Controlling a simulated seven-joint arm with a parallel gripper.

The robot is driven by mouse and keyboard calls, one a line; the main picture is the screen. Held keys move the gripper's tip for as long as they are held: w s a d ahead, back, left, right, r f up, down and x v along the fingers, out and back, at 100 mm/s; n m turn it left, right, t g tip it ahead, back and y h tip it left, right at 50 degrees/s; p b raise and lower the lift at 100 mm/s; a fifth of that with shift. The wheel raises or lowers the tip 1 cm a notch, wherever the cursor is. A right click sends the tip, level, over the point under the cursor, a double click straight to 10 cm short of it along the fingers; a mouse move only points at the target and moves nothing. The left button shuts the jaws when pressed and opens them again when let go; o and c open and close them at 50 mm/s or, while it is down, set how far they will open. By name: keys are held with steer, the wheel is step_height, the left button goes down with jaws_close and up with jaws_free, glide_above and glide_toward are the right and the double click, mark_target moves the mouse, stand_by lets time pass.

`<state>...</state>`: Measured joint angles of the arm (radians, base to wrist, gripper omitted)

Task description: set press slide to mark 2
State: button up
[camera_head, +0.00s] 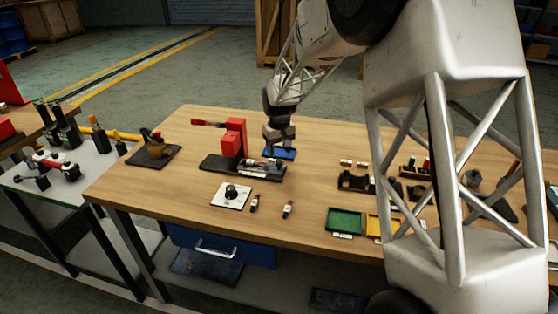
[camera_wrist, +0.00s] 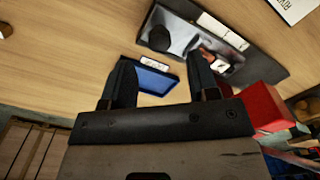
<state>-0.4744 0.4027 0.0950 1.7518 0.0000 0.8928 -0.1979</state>
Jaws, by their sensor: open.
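The red press (camera_head: 233,142) stands on a long black base (camera_head: 215,164) in the middle of the table, with a red lever reaching left. In the wrist view the press's red body (camera_wrist: 264,108) is at the right. A shiny slide plate with a dark round knob (camera_wrist: 160,39) lies along the base, beside a white strip (camera_wrist: 222,31) whose marks I cannot read. My gripper (camera_head: 279,147) is above the table, just behind and right of the press. In the wrist view its fingers (camera_wrist: 160,62) are apart and empty, clear of the knob.
A blue tray (camera_head: 281,153) lies under my gripper and shows between the fingers in the wrist view (camera_wrist: 150,80). A white plate with a black knob (camera_head: 231,194) lies in front of the press. A green tray (camera_head: 345,222) is to the right. Table space at left front is clear.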

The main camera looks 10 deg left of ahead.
mark_target(279, 162)
steer(key=shift+f, duration=2.4)
steer(key=shift+c, duration=0.3)
jaws_close()
